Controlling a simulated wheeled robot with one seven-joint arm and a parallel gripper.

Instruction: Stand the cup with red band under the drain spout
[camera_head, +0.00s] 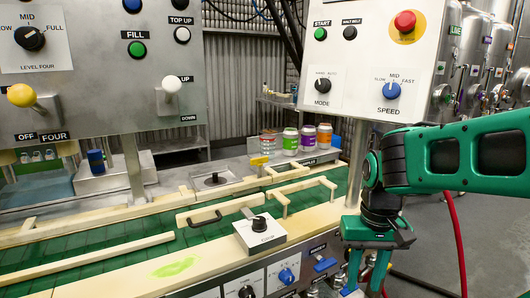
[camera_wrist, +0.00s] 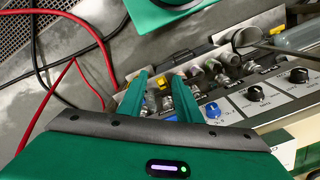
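My gripper (camera_head: 366,284) hangs at the lower right of the head view, pointing down beside the front of the machine. In the wrist view its two green fingers (camera_wrist: 157,82) are apart, with nothing visibly held between them. Beyond the fingertips are several small metal fittings, one with a yellow handle (camera_wrist: 163,80). I cannot make out a cup with a red band or clearly identify the drain spout in either view.
A front panel with knobs (camera_wrist: 256,92) lies right of the fingers. Several coloured cans (camera_head: 308,139) stand behind the green conveyor (camera_head: 135,235). A green spill (camera_head: 175,266) lies on the pale front ledge.

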